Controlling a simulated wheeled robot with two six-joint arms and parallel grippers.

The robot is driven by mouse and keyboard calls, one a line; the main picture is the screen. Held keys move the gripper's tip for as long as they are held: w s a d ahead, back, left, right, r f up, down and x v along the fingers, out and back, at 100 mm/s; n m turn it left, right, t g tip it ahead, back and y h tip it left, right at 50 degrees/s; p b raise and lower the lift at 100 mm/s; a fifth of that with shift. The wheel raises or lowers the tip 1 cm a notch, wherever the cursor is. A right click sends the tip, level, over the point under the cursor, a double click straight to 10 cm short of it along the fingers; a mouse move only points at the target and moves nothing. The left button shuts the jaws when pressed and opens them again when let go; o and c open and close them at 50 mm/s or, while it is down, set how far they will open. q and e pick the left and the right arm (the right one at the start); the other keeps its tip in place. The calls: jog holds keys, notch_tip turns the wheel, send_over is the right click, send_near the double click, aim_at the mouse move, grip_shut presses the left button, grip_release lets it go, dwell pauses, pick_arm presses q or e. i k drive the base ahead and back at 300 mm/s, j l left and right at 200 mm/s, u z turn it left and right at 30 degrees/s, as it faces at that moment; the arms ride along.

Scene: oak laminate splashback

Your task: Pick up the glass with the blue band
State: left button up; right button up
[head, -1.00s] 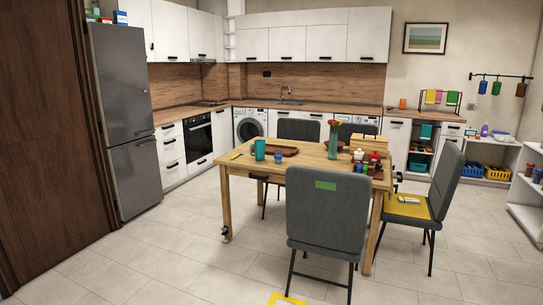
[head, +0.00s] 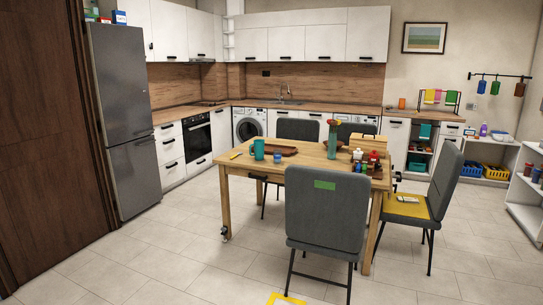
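On the wooden table (head: 237,166) stands a teal cup (head: 259,149) near the left end. A small, mostly blue object (head: 277,157) stands to its right; it may be the glass with the blue band, but it is too small to tell. Another small blue object (head: 358,167) stands towards the right end, just above the chair back. No clearly banded glass can be made out from here. Neither of my grippers is in view.
A grey chair (head: 326,215) stands at the table's near side and covers part of it. Another chair (head: 446,185) with a yellow seat stands at the right. A fridge (head: 124,120) is at the left. The floor (head: 175,255) at the front left is clear.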

aim_at(277, 153)
jog(key=i+j+u, duration=0.1)
jog(key=i+u, duration=0.15)
jog(key=i, duration=1)
jog(key=i+j+z, duration=0.15)
jog(key=i, duration=0.35)
jog(key=i+j, duration=0.1)
jog(key=i, duration=0.35)
jog(key=i+j+z, duration=0.15)
jog(key=i, duration=0.3)
